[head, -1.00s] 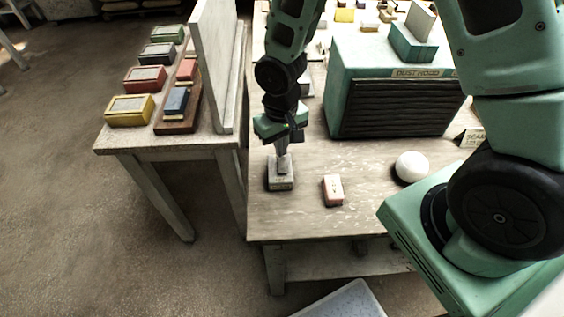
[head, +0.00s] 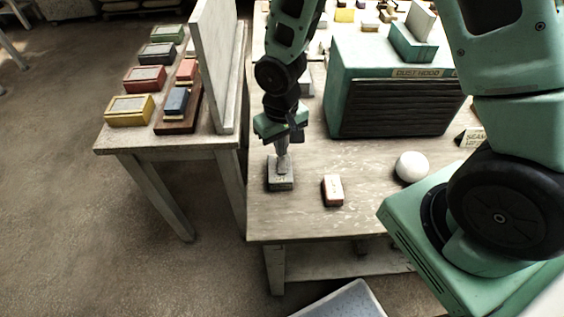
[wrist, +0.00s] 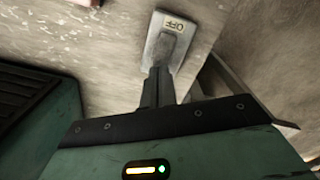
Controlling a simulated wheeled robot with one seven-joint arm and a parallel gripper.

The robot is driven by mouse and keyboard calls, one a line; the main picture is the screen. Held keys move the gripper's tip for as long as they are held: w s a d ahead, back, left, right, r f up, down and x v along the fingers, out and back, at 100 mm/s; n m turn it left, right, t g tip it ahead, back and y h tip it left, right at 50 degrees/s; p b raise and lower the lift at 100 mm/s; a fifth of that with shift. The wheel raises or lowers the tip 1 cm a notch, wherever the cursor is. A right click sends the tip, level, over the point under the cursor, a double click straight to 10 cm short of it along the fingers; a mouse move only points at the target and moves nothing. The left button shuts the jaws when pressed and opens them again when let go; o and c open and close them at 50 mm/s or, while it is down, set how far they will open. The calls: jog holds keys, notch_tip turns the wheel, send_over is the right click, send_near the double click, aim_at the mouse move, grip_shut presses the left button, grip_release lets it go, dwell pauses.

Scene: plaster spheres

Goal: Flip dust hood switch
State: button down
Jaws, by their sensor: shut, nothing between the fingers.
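The dust hood (head: 395,100) is a green box with a dark slatted front and a "DUST HOOD" label, on the workbench. A small grey switch box (head: 281,184) sits on the bench to its left, near the bench's left edge. In the wrist view the switch box (wrist: 178,24) shows "OFF" at its far end and a grey lever (wrist: 165,48). My gripper (head: 283,160) points down at the switch, its fingers shut and empty. In the wrist view the fingertips (wrist: 157,75) are at the lever's near end; whether they touch it I cannot tell.
An upright board (head: 213,70) stands on the side table to the left, beside several coloured boxes. The bench front between switch and pink block is clear.

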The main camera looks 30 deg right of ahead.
aim_at(281, 160)
jog(key=shift+f+b, duration=0.85)
jog(key=shift+f, duration=0.2)
dwell(0.4)
notch_tip(281, 160, up, 7)
jog(key=p, duration=0.6)
dwell(0.4)
dwell(0.3)
jog(key=shift+a+r, duration=0.1)
jog(key=shift+r, duration=0.05)
jog(key=s+a+r+n+b, duration=0.1)
jog(key=s+a+r+n, duration=0.2)
jog(key=s+r, duration=0.4)
jog(key=s+a+r+n+b, duration=0.1)
jog(key=s+a+r+n, duration=0.2)
jog(key=s+r, duration=0.4)
jog(key=s, duration=0.4)
jog(key=shift+r+y, duration=0.25)
jog(key=shift+y, duration=0.05)
